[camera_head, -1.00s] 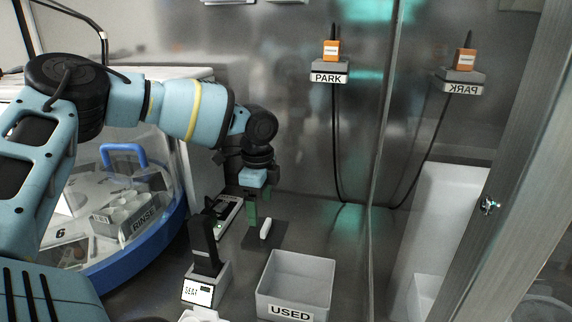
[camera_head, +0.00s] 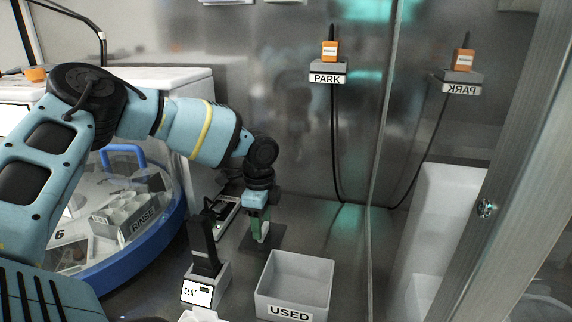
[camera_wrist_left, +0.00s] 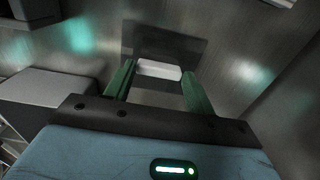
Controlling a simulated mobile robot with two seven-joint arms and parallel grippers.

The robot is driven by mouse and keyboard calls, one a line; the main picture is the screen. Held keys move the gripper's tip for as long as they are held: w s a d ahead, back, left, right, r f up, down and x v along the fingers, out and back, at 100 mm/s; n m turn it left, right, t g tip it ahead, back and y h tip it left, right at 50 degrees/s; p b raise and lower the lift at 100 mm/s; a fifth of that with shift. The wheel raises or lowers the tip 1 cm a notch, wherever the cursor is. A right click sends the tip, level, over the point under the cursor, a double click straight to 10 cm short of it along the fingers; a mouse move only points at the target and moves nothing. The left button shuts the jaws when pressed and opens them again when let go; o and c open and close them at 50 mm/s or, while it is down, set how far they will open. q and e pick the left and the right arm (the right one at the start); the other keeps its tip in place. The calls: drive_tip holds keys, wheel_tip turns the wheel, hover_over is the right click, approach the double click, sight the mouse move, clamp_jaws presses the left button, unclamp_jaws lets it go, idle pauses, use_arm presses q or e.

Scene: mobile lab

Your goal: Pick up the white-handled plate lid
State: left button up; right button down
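The plate lid's white handle (camera_head: 265,231) shows at the back of the bench, left of the middle, partly hidden by my green fingers. A dark flat square (camera_head: 276,239) lies under it. My left gripper (camera_head: 260,222) points down at the handle. In the left wrist view the white handle (camera_wrist_left: 159,70) lies between the tips of my two green fingers (camera_wrist_left: 159,88), and a dark panel (camera_wrist_left: 170,45) shows beyond it. My right gripper is not in view.
A grey bin marked USED (camera_head: 295,285) stands in front and to the right. A blue-rimmed round unit (camera_head: 140,248) is farther left. A metal wall stands behind.

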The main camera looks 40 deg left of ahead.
use_arm(q)
drive_tip(key=c, duration=0.3)
drive_tip(key=shift+c, duration=0.2)
wheel_tip(320, 180, up, 10)
idle(0.3)
